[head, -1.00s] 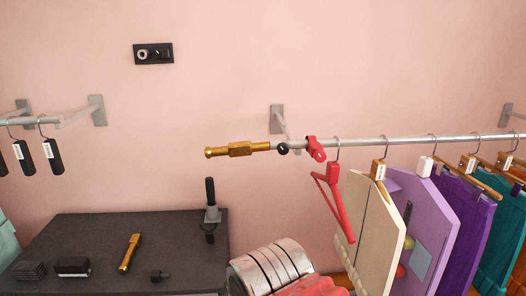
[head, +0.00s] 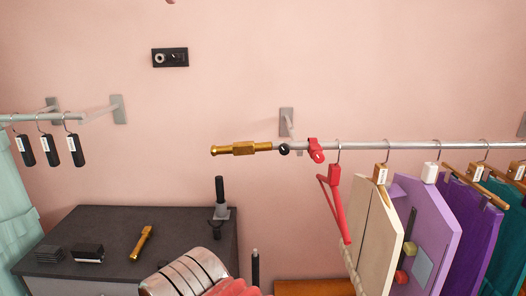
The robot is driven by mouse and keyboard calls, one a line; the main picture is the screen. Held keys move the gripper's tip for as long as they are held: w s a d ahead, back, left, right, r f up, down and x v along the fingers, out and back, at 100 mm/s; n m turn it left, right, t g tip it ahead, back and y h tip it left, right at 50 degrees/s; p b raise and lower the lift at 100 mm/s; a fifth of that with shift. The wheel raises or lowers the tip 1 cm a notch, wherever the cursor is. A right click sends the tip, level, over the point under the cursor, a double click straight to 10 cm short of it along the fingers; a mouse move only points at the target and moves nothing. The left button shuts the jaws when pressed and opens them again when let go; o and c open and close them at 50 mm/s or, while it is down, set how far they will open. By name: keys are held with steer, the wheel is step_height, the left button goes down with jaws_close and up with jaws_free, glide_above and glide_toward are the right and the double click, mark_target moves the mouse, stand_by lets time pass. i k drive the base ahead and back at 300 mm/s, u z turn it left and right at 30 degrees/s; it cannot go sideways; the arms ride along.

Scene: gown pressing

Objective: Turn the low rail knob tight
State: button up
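A small round black knob (head: 284,149) sits on the grey rail (head: 380,146) in the head view, between the brass end piece (head: 240,149) and a red clamp-like piece (head: 316,150). I take it for the low rail knob, but cannot be sure. Its tightness does not show. Nothing touches it from my side. My gripper is not recognisable in this view. A silver banded rounded shape with red beside it fills the bottom middle, and I cannot tell whether it is part of my arm.
A red hanger (head: 335,200), a cream board (head: 376,230), a lilac board (head: 425,230) and coloured garments hang along the rail's right part. A dark table (head: 110,225) at lower left holds a brass piece (head: 142,243) and black items. Another rail (head: 97,114) is at left.

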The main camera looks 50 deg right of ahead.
mark_target(284, 149)
steer(key=u, duration=0.8)
steer(key=i, duration=1.1)
steer(key=z, duration=2.45)
